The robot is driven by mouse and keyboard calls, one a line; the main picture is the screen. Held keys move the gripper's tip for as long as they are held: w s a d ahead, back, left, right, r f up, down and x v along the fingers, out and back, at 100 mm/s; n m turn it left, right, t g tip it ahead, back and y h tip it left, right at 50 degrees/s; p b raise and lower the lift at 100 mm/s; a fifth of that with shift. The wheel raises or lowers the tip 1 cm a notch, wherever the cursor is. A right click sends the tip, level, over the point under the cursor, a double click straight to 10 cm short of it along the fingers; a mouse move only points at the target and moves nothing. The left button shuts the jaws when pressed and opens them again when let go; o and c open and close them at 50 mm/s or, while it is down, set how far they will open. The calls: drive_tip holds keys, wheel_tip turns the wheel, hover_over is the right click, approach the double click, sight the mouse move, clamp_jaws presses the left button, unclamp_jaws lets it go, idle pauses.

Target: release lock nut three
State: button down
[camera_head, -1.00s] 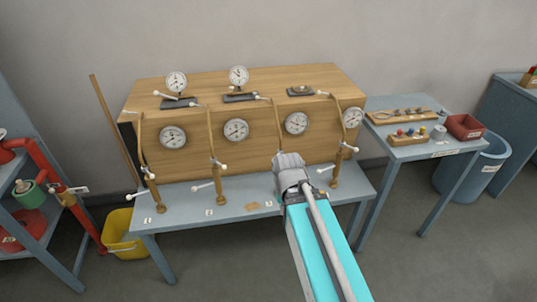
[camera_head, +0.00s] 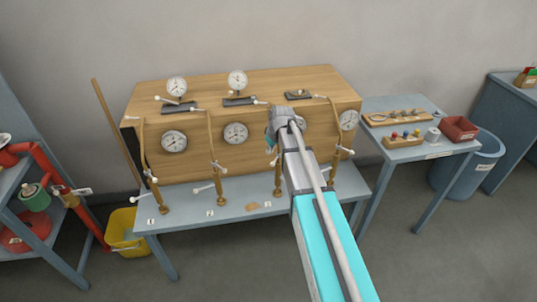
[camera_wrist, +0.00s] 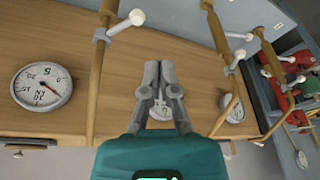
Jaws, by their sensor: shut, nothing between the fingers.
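In the head view, the third brass post (camera_head: 278,181) stands on the bench, its upper part hidden by my gripper. My gripper (camera_head: 271,140) is raised in front of the wooden panel at this post. In the wrist view, its shut, empty fingers (camera_wrist: 162,90) point towards a gauge behind them. A post (camera_wrist: 99,75), apparently the third, runs just left of the fingers, apart from them. It carries a grey collar (camera_wrist: 101,36) with a white-tipped lever (camera_wrist: 136,17). I cannot tell for certain whether this collar is lock nut three.
Other posts with white levers stand at left, including the second (camera_head: 221,190) and first (camera_head: 164,202). Gauges (camera_head: 236,133) line the wooden panel (camera_head: 250,164). A side table (camera_head: 377,111) stands at right. A yellow bucket (camera_head: 124,235) is on the floor.

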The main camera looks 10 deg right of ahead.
sight(273, 164)
drive_tip(key=shift+n+t, duration=0.3)
drive_tip(key=shift+n, duration=0.2)
drive_tip(key=w, duration=0.2)
drive_tip(key=w+r, duration=0.1)
drive_tip(key=w, duration=0.1)
drive_tip(key=shift+w+d+r+p, duration=0.2)
drive_tip(key=shift+w+p, duration=0.1)
drive_tip(key=shift+w, duration=0.1)
drive_tip(key=shift+f, duration=0.2)
drive_tip(key=b+x, duration=1)
drive_tip(key=shift+s+d+f, duration=0.1)
drive_tip(key=shift+s+d, duration=0.35)
drive_tip(key=shift+s, duration=0.4)
drive_tip(key=shift+s+d+f, duration=0.1)
drive_tip(key=shift+s+d, duration=0.3)
drive_tip(key=shift+s, duration=0.45)
drive_tip(key=shift+a, duration=0.2)
